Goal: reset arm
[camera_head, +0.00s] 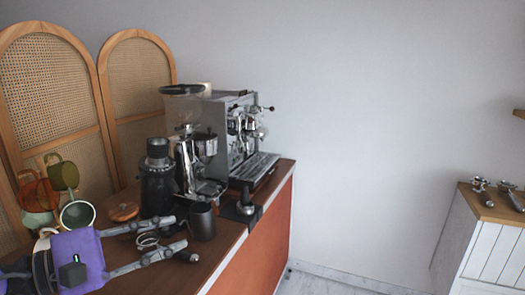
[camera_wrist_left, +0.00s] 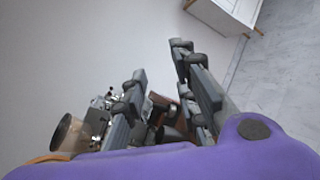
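My left gripper (camera_head: 178,233) reaches in from the lower left of the head view, over the wooden cart top (camera_head: 225,238). Its two fingers are spread apart and point right, with nothing held between them. A dark cup (camera_head: 202,222) stands just beyond the fingertips. In the left wrist view the gripper (camera_wrist_left: 160,62) also shows its fingers apart, with dark items of the cart visible in the gap. My right gripper is not in view.
The espresso machine (camera_head: 243,135), grinder (camera_head: 188,130) and black canister (camera_head: 158,180) stand behind the gripper. A tamper (camera_head: 246,198) sits near the cart's edge. A white cabinet (camera_head: 490,245) is at the right, with open floor between.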

